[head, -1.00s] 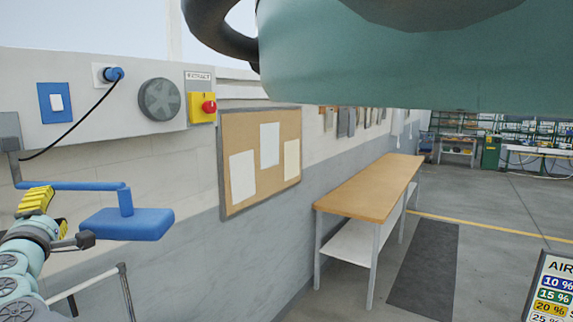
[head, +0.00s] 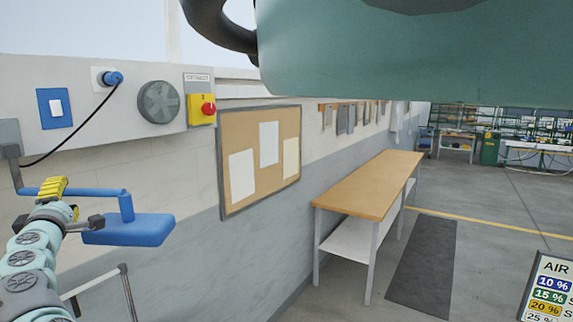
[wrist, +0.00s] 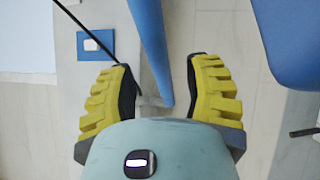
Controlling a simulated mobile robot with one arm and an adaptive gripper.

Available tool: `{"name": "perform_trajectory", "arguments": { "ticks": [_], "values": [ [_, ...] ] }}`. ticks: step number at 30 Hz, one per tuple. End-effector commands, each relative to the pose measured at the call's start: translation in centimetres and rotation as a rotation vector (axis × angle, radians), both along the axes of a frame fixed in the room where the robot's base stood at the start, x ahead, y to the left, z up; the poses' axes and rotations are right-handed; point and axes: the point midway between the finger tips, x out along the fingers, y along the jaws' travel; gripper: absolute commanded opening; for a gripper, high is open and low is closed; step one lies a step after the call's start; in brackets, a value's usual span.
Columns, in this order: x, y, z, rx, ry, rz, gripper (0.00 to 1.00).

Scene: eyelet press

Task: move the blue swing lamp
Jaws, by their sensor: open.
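The blue swing lamp (head: 128,230) is at the left of the head view. Its thin blue arm (head: 98,192) runs out from a grey wall bracket, and its flat blue head hangs at the arm's right end. My gripper (head: 53,187), with yellow ribbed fingers, is at the lamp arm, left of the lamp head. In the wrist view my gripper (wrist: 160,68) is open, and the blue lamp arm (wrist: 152,45) runs between its two fingers. No contact with either finger shows. The lamp head (wrist: 290,40) is partly visible at the upper right there.
The wall panel carries a blue switch (head: 54,108), a plug with a black cable, a round grey knob (head: 159,102) and a yellow-and-red stop button (head: 202,109). A cork board (head: 260,158) hangs to the right. A wooden-topped bench (head: 370,184) stands farther right, with open floor beyond.

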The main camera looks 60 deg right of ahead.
Motion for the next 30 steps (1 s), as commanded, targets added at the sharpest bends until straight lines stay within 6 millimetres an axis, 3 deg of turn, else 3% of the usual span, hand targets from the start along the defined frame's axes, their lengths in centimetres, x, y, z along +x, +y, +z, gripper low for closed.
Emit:
{"name": "perform_trajectory", "arguments": {
  "ticks": [12, 27, 30],
  "values": [
    [2.0, -1.4, 0.5, 0.002, -0.003, -0.003, 0.50],
    [2.4, -1.6, 0.5, -0.001, 0.002, -0.001, 0.52],
    [2.4, -1.6, 0.5, -0.001, 0.002, -0.001, 0.42]
  ]
}}
